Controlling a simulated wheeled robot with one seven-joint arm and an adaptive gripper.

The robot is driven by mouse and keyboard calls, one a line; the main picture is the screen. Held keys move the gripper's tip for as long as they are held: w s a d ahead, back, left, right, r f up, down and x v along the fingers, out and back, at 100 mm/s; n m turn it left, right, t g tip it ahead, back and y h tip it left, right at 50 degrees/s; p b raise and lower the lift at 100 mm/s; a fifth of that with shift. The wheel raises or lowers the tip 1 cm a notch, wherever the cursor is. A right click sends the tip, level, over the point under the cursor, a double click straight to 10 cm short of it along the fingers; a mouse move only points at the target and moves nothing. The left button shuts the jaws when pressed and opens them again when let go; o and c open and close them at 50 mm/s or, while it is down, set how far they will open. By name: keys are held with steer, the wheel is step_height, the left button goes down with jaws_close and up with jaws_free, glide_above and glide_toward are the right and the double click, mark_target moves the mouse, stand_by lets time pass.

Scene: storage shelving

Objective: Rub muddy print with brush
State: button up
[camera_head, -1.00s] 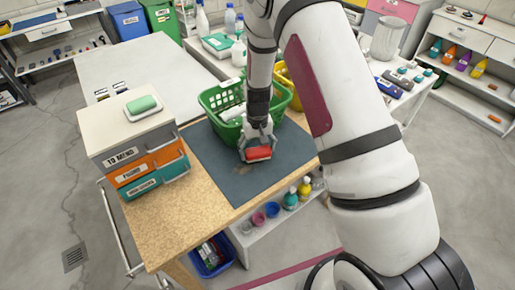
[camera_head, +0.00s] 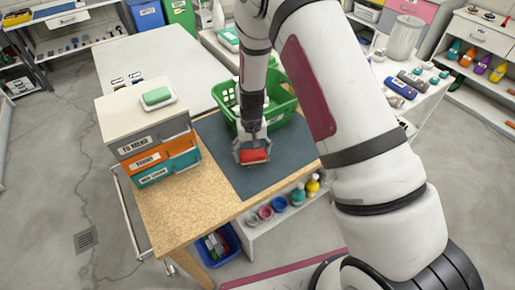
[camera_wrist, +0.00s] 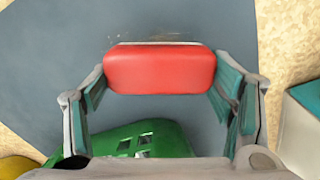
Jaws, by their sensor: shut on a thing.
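My gripper (camera_head: 252,154) is shut on a red brush (camera_head: 254,156), with a finger at each end. The brush also shows in the wrist view (camera_wrist: 160,70), lying crosswise between the fingers with its red back towards the camera. It is low at the dark blue-grey mat (camera_head: 270,182); I cannot tell whether its underside touches the mat. Faint brownish specks of the muddy print (camera_wrist: 116,38) show just beyond the brush's far edge in the wrist view. The brush hides most of that spot, and no print stands out in the head view.
A green basket (camera_head: 283,105) stands behind the brush on the wooden bench (camera_head: 187,222). A stacked drawer unit (camera_head: 150,142) with a green soap bar (camera_head: 157,96) on top stands to the left. The mat's front part is clear.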

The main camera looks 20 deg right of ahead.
mark_target(242, 156)
steer(key=shift+s+a+f, duration=0.1)
steer(key=shift+s+a, duration=0.15)
steer(key=shift+a, duration=0.45)
steer(key=shift+s+a+f, duration=0.1)
steer(key=shift+s+a, duration=0.1)
steer(key=shift+a, duration=0.5)
steer(key=shift+s+a, duration=0.25)
steer(key=shift+a, duration=0.45)
steer(key=shift+f, duration=0.1)
steer(key=shift+w+d, duration=0.1)
steer(key=shift+d, duration=0.05)
